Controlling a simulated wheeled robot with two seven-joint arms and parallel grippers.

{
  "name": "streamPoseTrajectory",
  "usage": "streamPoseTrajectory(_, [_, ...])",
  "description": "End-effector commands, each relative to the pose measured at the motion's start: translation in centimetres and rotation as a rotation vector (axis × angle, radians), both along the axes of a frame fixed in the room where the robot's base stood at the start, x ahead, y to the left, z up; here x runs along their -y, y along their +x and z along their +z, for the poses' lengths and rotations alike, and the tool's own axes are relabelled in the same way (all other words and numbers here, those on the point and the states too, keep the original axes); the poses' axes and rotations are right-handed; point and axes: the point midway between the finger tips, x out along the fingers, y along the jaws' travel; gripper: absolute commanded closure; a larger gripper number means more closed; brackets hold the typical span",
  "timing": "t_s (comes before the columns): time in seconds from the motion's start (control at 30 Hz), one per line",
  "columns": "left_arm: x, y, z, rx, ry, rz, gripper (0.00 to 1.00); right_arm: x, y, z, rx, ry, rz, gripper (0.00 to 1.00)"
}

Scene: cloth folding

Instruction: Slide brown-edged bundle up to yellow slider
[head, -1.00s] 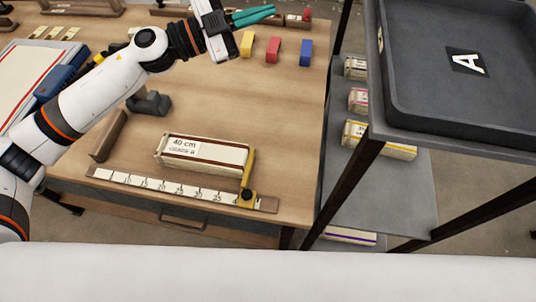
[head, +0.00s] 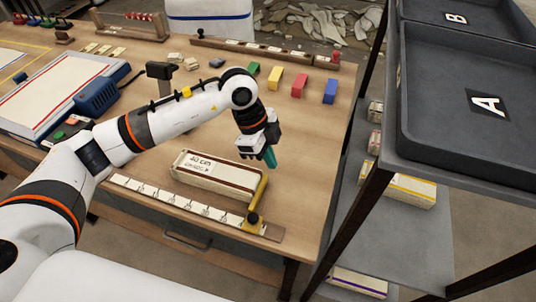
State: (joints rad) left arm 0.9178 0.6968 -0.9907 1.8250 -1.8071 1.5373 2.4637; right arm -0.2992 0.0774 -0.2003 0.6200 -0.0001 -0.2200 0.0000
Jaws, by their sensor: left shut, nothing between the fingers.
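The brown-edged bundle (head: 222,188) is a cream block with a dark brown stripe and a "40 CM" label. It lies along the far side of the ruler (head: 165,194), on the wooden table. The yellow slider (head: 258,200) stands across the ruler's right part, with a black knob, close to the bundle's right end. Whether they touch, I cannot tell. My left gripper (head: 270,158) has green fingers, shut and empty, pointing down. It is just behind the bundle's right end and the slider's far end; contact is unclear. My right gripper is not in view.
Green, yellow (head: 275,78), red and blue (head: 330,91) blocks stand in a row farther back. A blue device (head: 97,96) and a white board are at the left. A grey shelf with tray A (head: 440,125) stands beyond the table's right edge.

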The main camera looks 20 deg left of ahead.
Motion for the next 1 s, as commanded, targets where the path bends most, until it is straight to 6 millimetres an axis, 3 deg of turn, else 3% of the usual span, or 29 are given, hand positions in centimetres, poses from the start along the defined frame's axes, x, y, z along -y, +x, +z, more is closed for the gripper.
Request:
streamPoseTrajectory(0.33, [2.1, -0.2, -6.6, -0.002, 0.000, -0.001, 1.00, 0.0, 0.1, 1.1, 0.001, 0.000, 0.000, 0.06])
streamPoseTrajectory(0.4, [0.6, 0.0, -6.3, 0.002, 0.000, 0.003, 1.00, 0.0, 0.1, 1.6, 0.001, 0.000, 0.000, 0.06])
streamPoseTrajectory(0.6, [-1.3, 0.1, -6.4, 0.002, -0.003, -0.001, 1.00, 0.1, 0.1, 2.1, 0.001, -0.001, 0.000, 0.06])
streamPoseTrajectory(1.0, [-1.7, 0.1, -6.4, 0.003, -0.005, -0.002, 1.00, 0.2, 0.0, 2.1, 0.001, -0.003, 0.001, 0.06])
